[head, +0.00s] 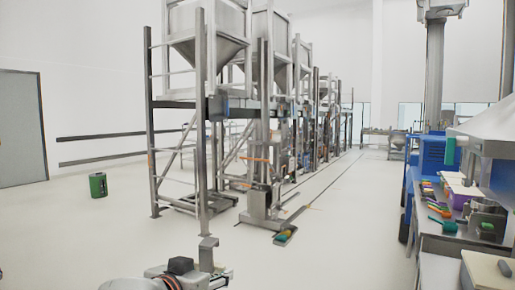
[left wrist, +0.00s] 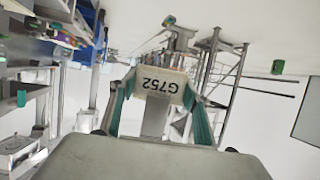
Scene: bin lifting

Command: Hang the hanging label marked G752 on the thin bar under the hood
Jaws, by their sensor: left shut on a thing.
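The hanging label marked G752 (left wrist: 160,82) shows upside down in the left wrist view, a pale plate with dark lettering. My left gripper (left wrist: 157,98) is shut on it, with a teal-padded finger on each side. In the head view my left gripper (head: 206,266) is low in the picture, over open floor, with a grey upright piece at its end; I cannot tell whether that piece is the label. The pale hood (head: 488,128) is at the far right of the head view, well away from the gripper. The thin bar cannot be made out. My right gripper is not in view.
A workbench (head: 450,240) with coloured items stands below the hood, beside a blue cabinet (head: 433,155). Tall steel frames with hoppers (head: 208,35) fill the centre. A green bin (head: 98,185) stands at left. The floor between frames and bench is mostly clear.

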